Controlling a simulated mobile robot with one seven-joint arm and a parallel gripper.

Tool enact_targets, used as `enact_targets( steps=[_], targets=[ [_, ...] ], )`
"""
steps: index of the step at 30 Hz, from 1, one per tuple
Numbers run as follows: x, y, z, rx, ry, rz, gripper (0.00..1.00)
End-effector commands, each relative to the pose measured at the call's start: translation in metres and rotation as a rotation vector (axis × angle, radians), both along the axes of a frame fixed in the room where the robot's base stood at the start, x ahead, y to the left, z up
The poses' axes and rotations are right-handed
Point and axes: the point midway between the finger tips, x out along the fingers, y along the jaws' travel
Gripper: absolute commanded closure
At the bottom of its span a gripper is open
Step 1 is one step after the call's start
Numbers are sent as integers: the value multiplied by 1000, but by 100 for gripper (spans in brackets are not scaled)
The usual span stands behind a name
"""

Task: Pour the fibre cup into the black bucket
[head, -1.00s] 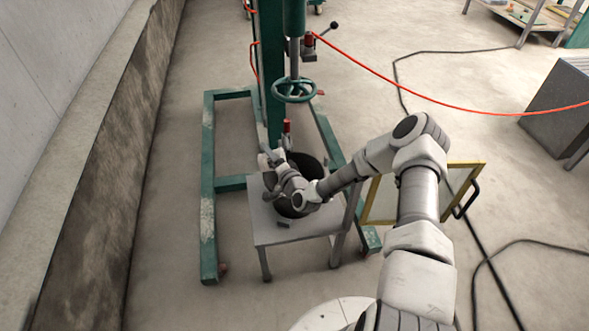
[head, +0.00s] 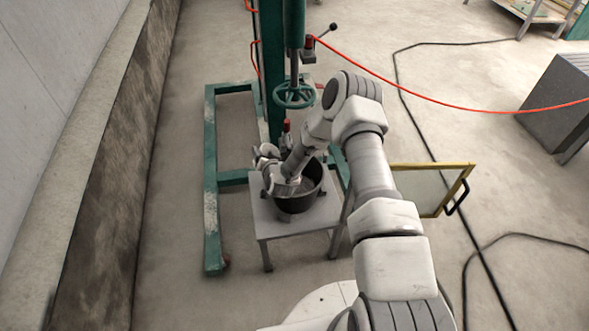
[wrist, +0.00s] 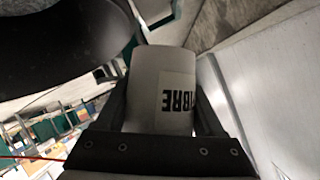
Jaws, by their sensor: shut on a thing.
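The black bucket (head: 316,186) stands on a small grey table, its open top facing up, with greyish material showing inside. My gripper (head: 266,158) is at the bucket's left rear rim in the head view, where the cup cannot be made out clearly. In the wrist view my gripper (wrist: 166,100) is shut on the white fibre cup (wrist: 150,75), its two fingers along the cup's sides. The label's black letters read "IBRE" and are turned. The bucket's dark curved wall (wrist: 60,45) fills the upper left there, close to the cup. The cup's contents are hidden.
The grey table (head: 275,228) stands within a green frame (head: 212,200) with a handwheel (head: 293,95) above the bucket. A yellow-framed panel (head: 462,185) is to the right. A red hose and black cables cross the right side. Open floor lies front left.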

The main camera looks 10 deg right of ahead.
Motion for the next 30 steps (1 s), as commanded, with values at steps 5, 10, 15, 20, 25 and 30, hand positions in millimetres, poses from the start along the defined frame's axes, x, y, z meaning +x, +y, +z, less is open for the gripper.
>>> enact_targets(
  steps=[5,10,15,20,25,30],
  targets=[
    [1,11,-3,-108,16,4,89],
    [3,18,-8,-212,32,3,89],
    [4,25,-13,-316,49,5,89],
    [5,30,-17,-406,62,4,89],
    [5,33,-20,-475,76,3,89],
    [5,34,-19,-510,81,2,89]
  ],
)
